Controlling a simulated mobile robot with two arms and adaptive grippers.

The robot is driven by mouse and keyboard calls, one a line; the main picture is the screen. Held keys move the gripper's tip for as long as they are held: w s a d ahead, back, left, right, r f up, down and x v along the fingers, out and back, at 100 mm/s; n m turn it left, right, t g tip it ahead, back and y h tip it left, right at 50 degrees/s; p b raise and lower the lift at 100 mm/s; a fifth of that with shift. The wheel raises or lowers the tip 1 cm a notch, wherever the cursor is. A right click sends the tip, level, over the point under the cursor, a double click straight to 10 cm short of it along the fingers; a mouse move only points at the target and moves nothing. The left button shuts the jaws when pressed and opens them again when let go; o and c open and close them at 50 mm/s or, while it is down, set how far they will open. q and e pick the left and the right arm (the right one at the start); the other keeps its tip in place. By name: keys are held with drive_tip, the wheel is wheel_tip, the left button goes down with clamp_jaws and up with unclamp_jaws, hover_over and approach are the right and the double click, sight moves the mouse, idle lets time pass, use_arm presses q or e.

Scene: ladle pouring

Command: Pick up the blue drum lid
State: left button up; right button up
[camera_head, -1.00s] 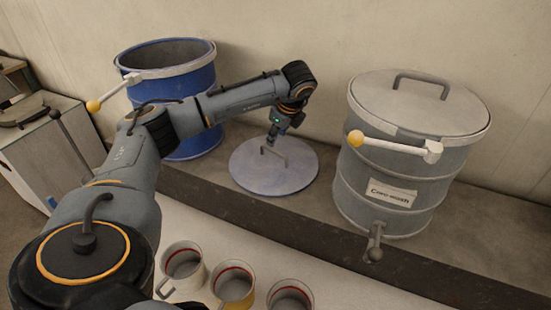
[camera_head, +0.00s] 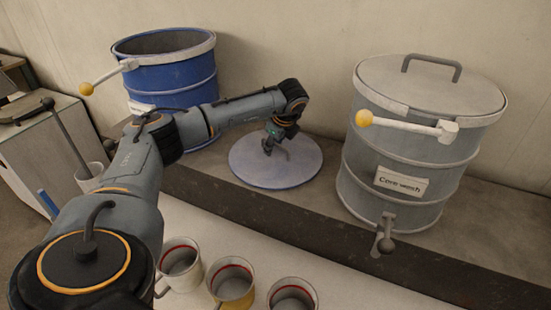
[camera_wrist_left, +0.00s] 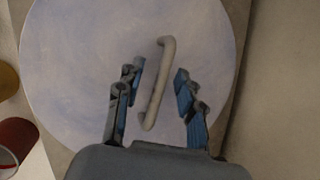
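The blue drum lid (camera_head: 252,172) is a pale blue-grey disc lying flat on the ledge between the two drums. It also fills much of the left wrist view (camera_wrist_left: 75,75), with a bar handle (camera_wrist_left: 159,85) across its middle. My left gripper (camera_head: 270,150) is over the lid at the handle. In the left wrist view my left gripper (camera_wrist_left: 160,72) is open, with one finger on each side of the handle and gaps between. The open blue drum (camera_head: 182,78) stands behind at the left. My right gripper is not in view.
A grey drum (camera_head: 400,160) with its lid on stands to the right, its clamp lever and tap sticking out. Several mugs (camera_head: 232,284) stand in front on the lower white surface. A wall closes off the back.

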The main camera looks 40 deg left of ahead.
use_arm(q)
clamp_jaws()
drive_tip(key=shift+r, duration=0.1)
